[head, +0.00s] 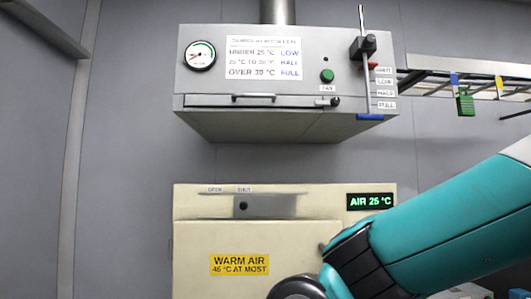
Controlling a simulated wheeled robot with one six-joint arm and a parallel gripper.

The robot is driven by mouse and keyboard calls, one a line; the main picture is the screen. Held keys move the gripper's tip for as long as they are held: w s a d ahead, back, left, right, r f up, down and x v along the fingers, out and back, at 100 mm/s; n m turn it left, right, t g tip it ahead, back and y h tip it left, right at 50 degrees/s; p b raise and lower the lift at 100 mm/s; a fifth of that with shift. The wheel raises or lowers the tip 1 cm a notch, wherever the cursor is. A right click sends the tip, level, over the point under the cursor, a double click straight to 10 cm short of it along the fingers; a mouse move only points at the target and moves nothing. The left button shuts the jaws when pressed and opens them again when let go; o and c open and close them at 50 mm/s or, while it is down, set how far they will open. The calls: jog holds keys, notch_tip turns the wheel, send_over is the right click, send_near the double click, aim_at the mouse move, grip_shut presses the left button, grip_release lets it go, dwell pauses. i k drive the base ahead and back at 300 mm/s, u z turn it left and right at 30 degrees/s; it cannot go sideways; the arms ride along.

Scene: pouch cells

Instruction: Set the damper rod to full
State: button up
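The damper rod (364,90) is a thin upright metal rod at the right end of the grey hood's front. It passes by a black clamp block (362,47) and sticks up above the hood. A blue piece (370,117) is at its lower end. A small red piece (372,66) beside the rod is about level with the top label of a scale (385,93), above LOW, HALF and FULL. My teal arm comes in from the lower right, with its dark wrist at the bottom edge. My gripper is out of view.
The grey hood (300,130) carries a gauge (201,55), a temperature placard (263,58), a green FAN button (327,76) and a handled front bar (255,97). Below, a cream cabinet (200,235) has a display (370,201) reading AIR 25 °C. A rack (470,85) with a green padlock (465,104) is right.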

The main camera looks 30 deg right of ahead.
aim_at(365, 60)
jog(key=z, duration=0.05)
jog(key=k, duration=0.5)
jog(key=u, duration=0.85)
jog(key=i, duration=0.9)
jog(key=z, duration=1.9)
